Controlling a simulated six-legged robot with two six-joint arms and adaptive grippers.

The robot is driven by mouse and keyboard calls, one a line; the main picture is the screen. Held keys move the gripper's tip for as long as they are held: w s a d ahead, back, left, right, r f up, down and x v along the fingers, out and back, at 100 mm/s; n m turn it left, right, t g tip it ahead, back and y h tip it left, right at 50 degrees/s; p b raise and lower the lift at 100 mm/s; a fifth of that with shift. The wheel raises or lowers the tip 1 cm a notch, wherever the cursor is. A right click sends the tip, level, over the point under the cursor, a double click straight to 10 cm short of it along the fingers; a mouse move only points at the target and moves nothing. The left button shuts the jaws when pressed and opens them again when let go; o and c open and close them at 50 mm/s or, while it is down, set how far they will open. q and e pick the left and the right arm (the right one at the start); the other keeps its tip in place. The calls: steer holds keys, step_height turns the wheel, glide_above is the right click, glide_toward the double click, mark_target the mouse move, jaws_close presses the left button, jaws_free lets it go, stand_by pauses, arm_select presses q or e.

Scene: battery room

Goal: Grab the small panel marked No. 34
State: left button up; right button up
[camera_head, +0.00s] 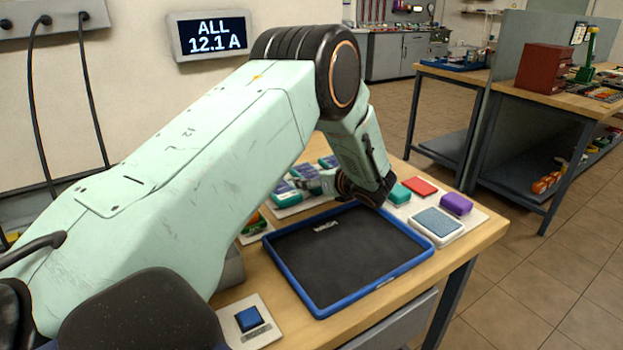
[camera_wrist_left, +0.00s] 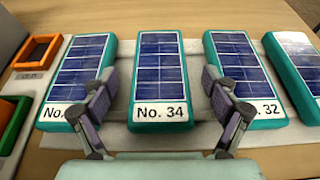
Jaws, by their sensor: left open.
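The small panel marked No. 34 (camera_wrist_left: 161,80) is a blue solar panel in a teal frame with a white label. It lies flat on a pale board (camera_wrist_left: 119,112) in the middle of the left wrist view, in a row with similar panels. My left gripper (camera_wrist_left: 160,108) is open, with one finger on each side of this panel and the panel between them. I cannot tell whether the fingers touch it. In the head view the left gripper (camera_head: 322,181) is over the panel row, partly hidden by my arm. My right gripper is not in view.
The neighbouring panel marked 32 (camera_wrist_left: 243,75) lies close on the right, another panel (camera_wrist_left: 78,80) close on the left. Orange and green bins (camera_wrist_left: 36,53) stand at far left. A blue-rimmed black tray (camera_head: 345,255) lies in front; coloured blocks (camera_head: 456,204) sit to its right.

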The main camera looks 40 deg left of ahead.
arm_select(q)
steer(key=shift+c, duration=0.4)
steer(key=shift+a+f, duration=0.1)
steer(key=c, duration=1.3)
